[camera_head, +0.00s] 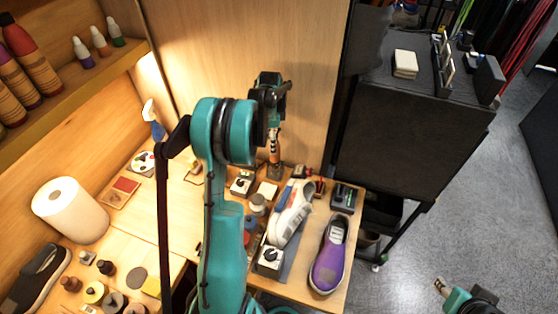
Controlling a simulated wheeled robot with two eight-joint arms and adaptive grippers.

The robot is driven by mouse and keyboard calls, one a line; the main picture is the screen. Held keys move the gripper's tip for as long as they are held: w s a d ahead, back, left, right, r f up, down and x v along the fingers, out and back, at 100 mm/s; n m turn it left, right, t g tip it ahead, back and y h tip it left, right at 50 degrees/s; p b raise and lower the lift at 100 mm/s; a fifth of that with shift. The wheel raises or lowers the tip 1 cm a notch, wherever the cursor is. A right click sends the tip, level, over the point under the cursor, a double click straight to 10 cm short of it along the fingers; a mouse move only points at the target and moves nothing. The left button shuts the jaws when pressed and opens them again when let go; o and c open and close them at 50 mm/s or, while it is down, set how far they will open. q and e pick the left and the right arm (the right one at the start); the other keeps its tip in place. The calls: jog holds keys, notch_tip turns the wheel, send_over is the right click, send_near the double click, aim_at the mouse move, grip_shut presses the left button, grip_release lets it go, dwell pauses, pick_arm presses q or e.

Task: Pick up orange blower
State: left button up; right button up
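My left arm rises through the middle of the head view and bends at a teal elbow. Its dark wrist reaches out above the back of the table, with the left gripper (274,136) pointing down. A small orange and white item (273,146), perhaps the orange blower, shows right at the gripper's end, above a dark brown piece on the table. It is too small to tell whether the fingers are closed on it. My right gripper (442,287) is at the lower right over the floor, away from the table, empty, its fingertips apart.
A white-grey sneaker (290,212) and a purple sneaker (329,256) lie on the wooden table's right part. Small jars and tools surround them. A paper towel roll (70,209) and a blue spray bottle (154,122) stand left. A black cabinet (411,142) is at right.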

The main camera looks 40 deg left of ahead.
aim_at(275, 158)
pick_arm(q)
jog(key=f+b, duration=0.1)
jog(key=f, duration=0.2)
jog(key=f+b, duration=0.1)
jog(key=f, duration=0.2)
jog(key=f+b, duration=0.1)
jog(key=f, duration=0.2)
jog(key=shift+w+d+f+b, duration=0.2)
jog(key=shift+w+d+b, duration=0.15)
jog(key=shift+w, duration=0.05)
jog(key=shift+r, duration=0.1)
jog(key=shift+c, duration=0.4)
grip_shut()
